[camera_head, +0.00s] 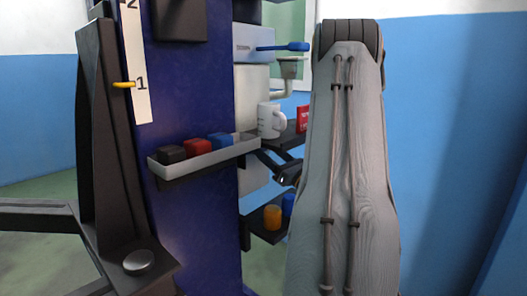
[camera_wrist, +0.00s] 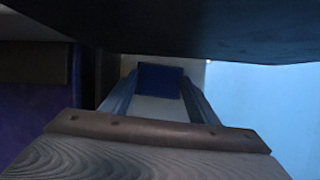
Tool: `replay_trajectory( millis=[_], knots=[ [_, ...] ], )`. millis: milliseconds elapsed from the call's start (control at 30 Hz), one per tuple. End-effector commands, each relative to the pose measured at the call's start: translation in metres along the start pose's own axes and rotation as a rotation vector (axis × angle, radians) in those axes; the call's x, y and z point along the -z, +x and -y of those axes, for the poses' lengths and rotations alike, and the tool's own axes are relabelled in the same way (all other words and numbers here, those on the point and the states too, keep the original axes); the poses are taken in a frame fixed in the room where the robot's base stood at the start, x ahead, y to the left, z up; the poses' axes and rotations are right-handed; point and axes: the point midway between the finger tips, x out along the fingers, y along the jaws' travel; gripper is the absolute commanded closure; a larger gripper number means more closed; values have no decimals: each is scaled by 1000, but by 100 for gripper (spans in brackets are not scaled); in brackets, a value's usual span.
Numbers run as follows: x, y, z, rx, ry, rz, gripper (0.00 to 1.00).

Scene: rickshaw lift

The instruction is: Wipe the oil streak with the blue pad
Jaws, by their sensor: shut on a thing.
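In the wrist view, my gripper (camera_wrist: 160,98) has its two fingers shut on a dark blue, square-edged thing (camera_wrist: 160,79) that looks like a pad. A blue pad-like block (camera_head: 221,141) also sits at the right of a row in the narrow tray (camera_head: 247,147) on the dark blue column. I cannot tell how it relates to the held thing. No oil streak can be made out in either view.
The tray also holds a black block (camera_head: 171,154) and a red block (camera_head: 198,147). A white mug (camera_head: 268,121) and a red box (camera_head: 302,119) stand on a shelf behind. An orange cylinder (camera_head: 272,217) stands on a lower shelf. A blue lever (camera_head: 288,46) juts out above.

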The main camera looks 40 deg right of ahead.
Motion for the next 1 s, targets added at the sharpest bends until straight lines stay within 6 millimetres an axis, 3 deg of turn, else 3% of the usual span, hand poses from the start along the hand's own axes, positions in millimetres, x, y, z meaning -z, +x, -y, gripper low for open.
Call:
replay_trajectory(
  millis=[633,1000],
  knots=[
    [-2,3,42,1,-1,0,64],
    [-4,2,46,0,0,-1,64]
  ],
)
